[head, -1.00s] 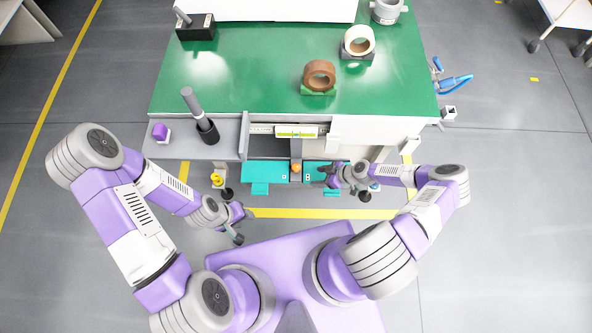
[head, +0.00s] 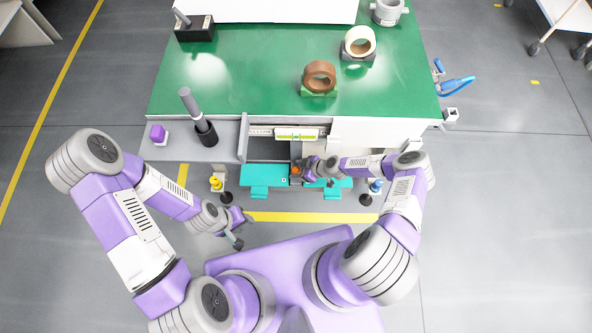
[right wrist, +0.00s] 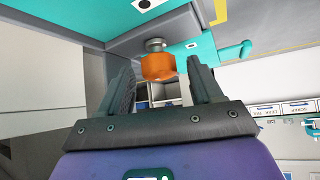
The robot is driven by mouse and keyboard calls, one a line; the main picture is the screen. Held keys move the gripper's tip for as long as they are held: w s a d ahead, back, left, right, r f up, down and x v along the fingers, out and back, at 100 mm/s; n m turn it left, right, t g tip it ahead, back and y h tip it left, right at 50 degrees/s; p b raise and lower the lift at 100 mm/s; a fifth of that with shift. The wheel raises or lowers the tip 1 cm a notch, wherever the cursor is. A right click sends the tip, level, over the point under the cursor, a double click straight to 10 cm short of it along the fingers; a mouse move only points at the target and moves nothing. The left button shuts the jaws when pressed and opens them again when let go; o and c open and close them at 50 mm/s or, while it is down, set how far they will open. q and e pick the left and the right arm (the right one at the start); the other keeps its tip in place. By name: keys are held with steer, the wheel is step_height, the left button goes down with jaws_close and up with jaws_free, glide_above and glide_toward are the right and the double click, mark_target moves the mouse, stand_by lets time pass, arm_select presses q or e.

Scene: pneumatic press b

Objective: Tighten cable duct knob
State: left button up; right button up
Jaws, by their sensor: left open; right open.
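The orange knob (right wrist: 158,67) shows in the right wrist view on a short grey metal stem. It sits between the tips of the two open fingers of my right gripper (right wrist: 160,80), with visible space on each side. In the head view the knob (head: 295,170) is a small orange spot at the middle of the press front, and my right gripper (head: 303,170) is right beside it and partly hides it. My left gripper (head: 242,228) is open and empty, low in front of the bench at the left.
Teal plates (head: 262,175) flank the knob. A yellow button post (head: 216,183) and a blue one (head: 375,186) stand at either side. The green bench top (head: 240,80) holds tape rolls (head: 320,75). A grey shelf (head: 185,148) is at the left.

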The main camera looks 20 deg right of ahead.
steer(key=shift+x, duration=0.8)
steer(key=c, duration=1)
steer(key=shift+s+m+t, duration=0.1)
steer(key=shift+m+t, duration=0.2)
steer(key=shift+m, duration=0.1)
